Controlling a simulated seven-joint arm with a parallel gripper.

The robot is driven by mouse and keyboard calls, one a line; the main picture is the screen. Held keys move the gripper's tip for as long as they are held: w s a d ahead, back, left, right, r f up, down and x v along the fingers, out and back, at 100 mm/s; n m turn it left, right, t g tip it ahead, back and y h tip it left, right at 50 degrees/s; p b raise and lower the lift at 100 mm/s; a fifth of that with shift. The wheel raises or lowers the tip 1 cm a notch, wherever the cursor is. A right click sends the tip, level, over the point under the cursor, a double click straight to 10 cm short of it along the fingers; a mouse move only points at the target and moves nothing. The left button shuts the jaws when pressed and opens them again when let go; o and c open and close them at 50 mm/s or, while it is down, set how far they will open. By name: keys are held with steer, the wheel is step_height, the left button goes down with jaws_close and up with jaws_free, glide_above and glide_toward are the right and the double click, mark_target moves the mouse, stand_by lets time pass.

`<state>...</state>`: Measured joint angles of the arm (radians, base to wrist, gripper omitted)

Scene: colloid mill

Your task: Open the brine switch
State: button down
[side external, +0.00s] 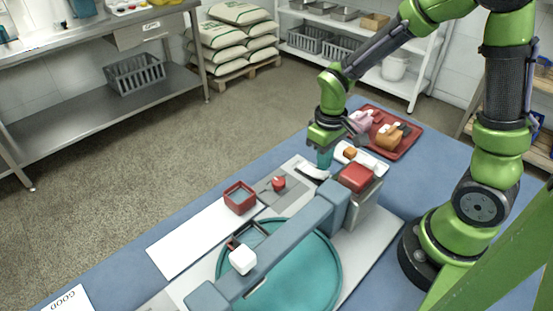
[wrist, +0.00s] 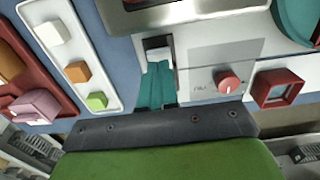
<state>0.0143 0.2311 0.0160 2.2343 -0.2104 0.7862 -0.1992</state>
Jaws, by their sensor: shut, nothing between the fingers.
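My gripper (side external: 324,158) has teal fingers, pressed together and pointing down at the far end of the machine. In the wrist view my gripper (wrist: 158,85) lies over a dark slot, its tips right at a white switch block (wrist: 158,50). I cannot tell whether they touch it. The white and black switch (side external: 313,170) shows just below the fingers in the side view, partly hidden. A red round knob (side external: 278,183) sits beside it on a grey panel; it also shows in the wrist view (wrist: 228,82). No label reading brine is legible.
A red square box (side external: 239,197) stands beyond the knob. The blue-grey machine arm (side external: 280,245) crosses a teal round basin (side external: 315,275). A white tray (wrist: 108,70) with small blocks and a red tray (side external: 405,150) lie close to the gripper.

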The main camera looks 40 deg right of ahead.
mark_target(324, 175)
steer(key=shift+f, duration=1.5)
stand_by(0.7)
steer(key=shift+r, duration=3.55)
steer(key=shift+s+a+f+m, duration=0.1)
steer(key=shift+s+a+m, duration=0.05)
steer(key=shift+s+m, duration=0.15)
steer(key=s+a+r+m+t+y, duration=0.1)
steer(key=s+r+t, duration=0.2)
steer(key=r, duration=0.4)
steer(key=s+a+r+m+t+y, duration=0.1)
steer(key=s+r+t, duration=0.3)
steer(key=r, duration=0.4)
steer(key=shift+a+m, duration=0.5)
steer(key=shift+m, duration=0.2)
